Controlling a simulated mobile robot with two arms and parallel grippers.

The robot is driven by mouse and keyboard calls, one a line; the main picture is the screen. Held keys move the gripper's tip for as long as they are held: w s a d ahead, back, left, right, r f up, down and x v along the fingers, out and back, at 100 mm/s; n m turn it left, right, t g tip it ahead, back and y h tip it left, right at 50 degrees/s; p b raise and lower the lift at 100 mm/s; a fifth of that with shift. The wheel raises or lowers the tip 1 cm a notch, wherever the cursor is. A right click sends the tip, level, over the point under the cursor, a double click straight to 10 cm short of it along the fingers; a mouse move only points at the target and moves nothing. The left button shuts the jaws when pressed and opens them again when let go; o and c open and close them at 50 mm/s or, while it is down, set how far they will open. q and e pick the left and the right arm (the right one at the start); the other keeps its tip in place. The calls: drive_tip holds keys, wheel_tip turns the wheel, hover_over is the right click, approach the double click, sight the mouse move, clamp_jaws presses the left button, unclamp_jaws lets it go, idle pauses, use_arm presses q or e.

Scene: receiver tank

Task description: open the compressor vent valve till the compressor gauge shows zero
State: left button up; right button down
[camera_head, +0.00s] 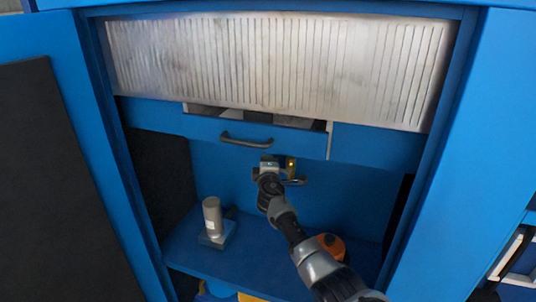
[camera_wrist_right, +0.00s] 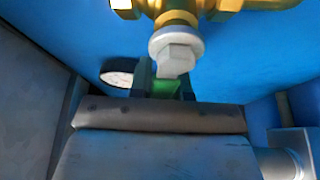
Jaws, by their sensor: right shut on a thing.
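A little brass also shows in the head view (camera_head: 291,164) on the cabinet's back wall. My right gripper (camera_head: 269,172) is at this valve, shut on it; the exact grip is partly hidden. Green parts show just below the hex piece in the wrist view. A round white dial (camera_wrist_right: 118,77), apparently the compressor gauge, is seen very obliquely and its reading cannot be told. My left gripper is not in view.
A blue drawer front (camera_head: 228,139) with a dark handle and a ribbed metal panel (camera_head: 275,65) lie above my right arm. A grey cylinder (camera_head: 212,216) on a base stands on the shelf at left. An orange round object (camera_head: 331,244) is beside my forearm.

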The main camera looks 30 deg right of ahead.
drive_tip(key=shift+f+n+p, duration=0.4)
drive_tip(key=shift+f+n, duration=0.15)
drive_tip(key=shift+n, duration=0.15)
drive_tip(key=shift+g, duration=0.3)
drive_tip(key=c, duration=1.1)
unclamp_jaws()
drive_tip(key=shift+o, duration=0.2)
drive_tip(key=shift+s+a+r, duration=0.1)
drive_tip(key=p+v, duration=0.2)
drive_tip(key=v, duration=0.8)
drive_tip(key=shift+s, duration=0.3)
